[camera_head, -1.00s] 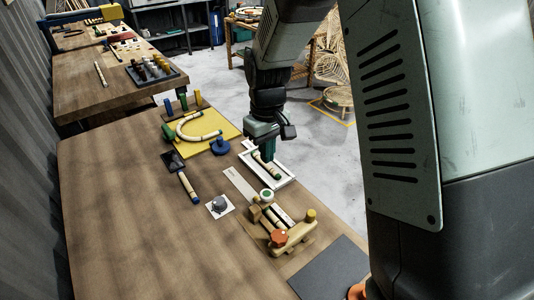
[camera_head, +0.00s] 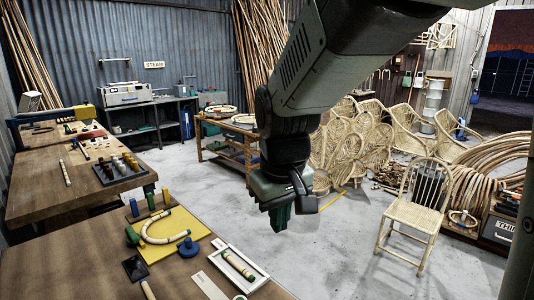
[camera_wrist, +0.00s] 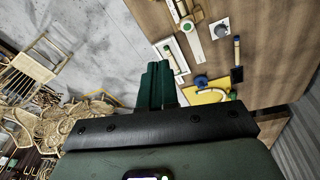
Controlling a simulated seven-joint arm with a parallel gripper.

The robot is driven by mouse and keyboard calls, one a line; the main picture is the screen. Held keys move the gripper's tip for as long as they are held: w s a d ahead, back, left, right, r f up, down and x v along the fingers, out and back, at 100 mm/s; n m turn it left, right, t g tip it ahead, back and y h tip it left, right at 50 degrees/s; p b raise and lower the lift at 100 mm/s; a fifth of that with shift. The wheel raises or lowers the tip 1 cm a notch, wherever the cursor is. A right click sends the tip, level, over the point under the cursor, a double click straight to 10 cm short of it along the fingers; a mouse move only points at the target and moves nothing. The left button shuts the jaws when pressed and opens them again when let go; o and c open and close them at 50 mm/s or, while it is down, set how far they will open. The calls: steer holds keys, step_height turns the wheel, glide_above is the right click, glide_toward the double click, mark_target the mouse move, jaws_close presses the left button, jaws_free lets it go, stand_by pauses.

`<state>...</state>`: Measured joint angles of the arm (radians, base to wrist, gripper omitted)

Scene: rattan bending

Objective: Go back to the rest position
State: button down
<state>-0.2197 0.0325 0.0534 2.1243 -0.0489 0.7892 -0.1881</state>
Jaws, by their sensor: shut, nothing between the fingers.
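My gripper (camera_head: 280,218) hangs over the grey floor, to the right of the near workbench (camera_head: 75,255) in the head view. Its green fingers are together with nothing between them, and they also show in the wrist view (camera_wrist: 158,84). On the bench, a white tray (camera_head: 262,271) holds a rattan piece (camera_head: 238,265) with green ends. The tray also shows in the wrist view (camera_wrist: 165,46), just beyond the fingertips. My gripper touches nothing that I can see.
A yellow board (camera_head: 165,238) with a curved rattan piece (camera_head: 148,232) and a blue knob (camera_head: 188,247) lies on the bench. A second workbench (camera_head: 30,180) stands behind. A rattan chair (camera_head: 415,205) stands at right. The floor (camera_head: 340,250) around my gripper is clear.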

steer(key=s+d+r+m+t, duration=0.1)
steer(key=s+d+r, duration=0.3)
steer(key=s, duration=0.4)
steer(key=s+d+r+m+t, duration=0.2)
steer(key=s+d+r+m, duration=0.1)
steer(key=s, duration=0.5)
steer(key=shift+s+d+r+m, duration=0.35)
steer(key=shift+d+m, duration=0.25)
steer(key=shift+d, duration=0.5)
